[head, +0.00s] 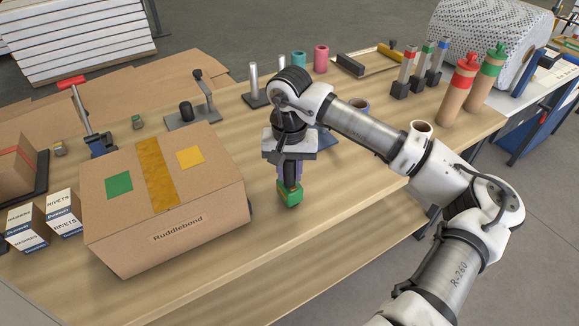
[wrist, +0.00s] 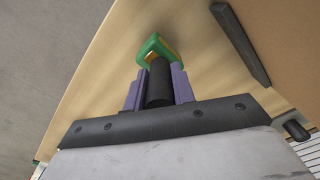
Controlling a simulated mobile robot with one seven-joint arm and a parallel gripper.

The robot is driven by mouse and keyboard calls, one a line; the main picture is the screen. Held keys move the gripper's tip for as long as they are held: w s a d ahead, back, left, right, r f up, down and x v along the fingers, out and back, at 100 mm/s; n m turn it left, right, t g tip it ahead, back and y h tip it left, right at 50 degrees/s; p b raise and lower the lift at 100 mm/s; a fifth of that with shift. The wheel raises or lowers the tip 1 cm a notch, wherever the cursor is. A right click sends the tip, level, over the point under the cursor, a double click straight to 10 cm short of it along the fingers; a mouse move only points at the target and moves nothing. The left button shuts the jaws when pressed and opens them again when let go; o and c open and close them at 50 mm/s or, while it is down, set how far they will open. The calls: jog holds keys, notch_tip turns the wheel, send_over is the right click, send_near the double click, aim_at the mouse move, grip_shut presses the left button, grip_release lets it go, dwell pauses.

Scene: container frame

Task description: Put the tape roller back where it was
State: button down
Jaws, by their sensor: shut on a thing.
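The tape roller has a green frame with a yellow-brown part and a black handle. Its green end (head: 289,194) points down in the head view, just right of the cardboard box. My gripper (head: 290,170) is shut on it. In the wrist view, the purple fingers of my gripper (wrist: 158,88) sit on both sides of the black handle, with the green frame (wrist: 155,47) beyond them. The roller is over the wooden bench top (head: 330,195); I cannot tell whether it touches the wood.
The cardboard box (head: 165,225), with a tan tape strip, stands close on the left. A dark bar (wrist: 240,45) lies beside it. A mug (head: 421,130), bottles (head: 459,92) and a framed tray (head: 365,60) stand farther right and back. Bare wood lies right of my gripper.

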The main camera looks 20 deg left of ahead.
jog(key=shift+f, duration=0.1)
jog(key=c, duration=1.2)
grip_release()
jog(key=shift+o, duration=0.2)
notch_tip(320, 180, up, 12)
jog(key=b, duration=0.3)
